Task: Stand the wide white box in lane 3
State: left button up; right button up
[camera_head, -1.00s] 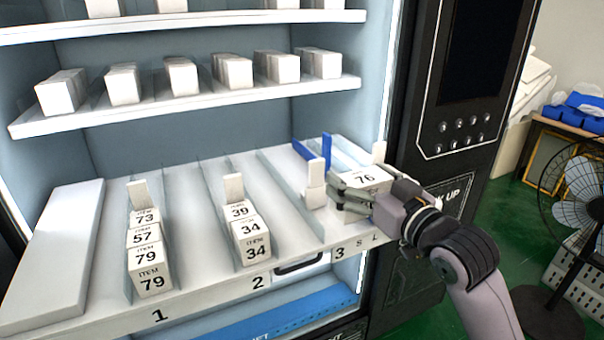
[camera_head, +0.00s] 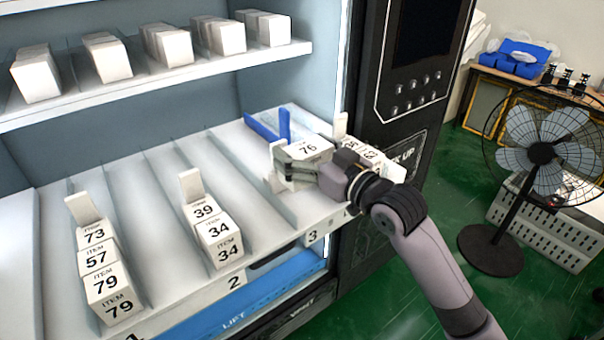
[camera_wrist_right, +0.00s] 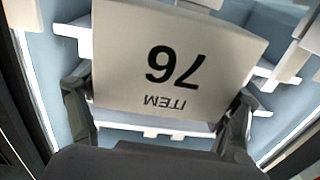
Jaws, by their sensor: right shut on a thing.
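The wide white box (camera_head: 306,148) is marked ITEM 76. My right gripper (camera_head: 290,168) is shut on it, with a finger along its side. In the right wrist view the box (camera_wrist_right: 178,62) fills the upper middle between the two fingers (camera_wrist_right: 160,115), its label upside down. In the head view the box is over lane 3, behind the "3" label (camera_head: 312,237), close to the white pusher (camera_head: 275,158). The gripper and box partly hide this pusher. I cannot tell whether the box touches the lane floor. My left gripper is not in view.
Small white boxes stand in lane 2 (camera_head: 218,233) and lane 1 (camera_head: 103,272). More labelled boxes (camera_head: 368,152) stand just right of my gripper. Blue pieces (camera_head: 268,128) stand behind the held box. An upper shelf (camera_head: 150,85) overhangs. Bare shelf lies between lanes 2 and 3.

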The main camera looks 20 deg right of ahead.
notch_tip(320, 180, down, 3)
jog(key=shift+s+r, duration=0.1)
jog(key=shift+r, duration=0.05)
notch_tip(320, 180, down, 4)
jog(key=shift+r, duration=0.15)
jog(key=shift+f, duration=0.3)
jog(key=o, duration=1.6)
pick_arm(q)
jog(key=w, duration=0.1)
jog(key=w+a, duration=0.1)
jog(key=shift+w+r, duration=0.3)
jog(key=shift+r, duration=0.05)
pick_arm(e)
jog(key=shift+o, duration=1.1)
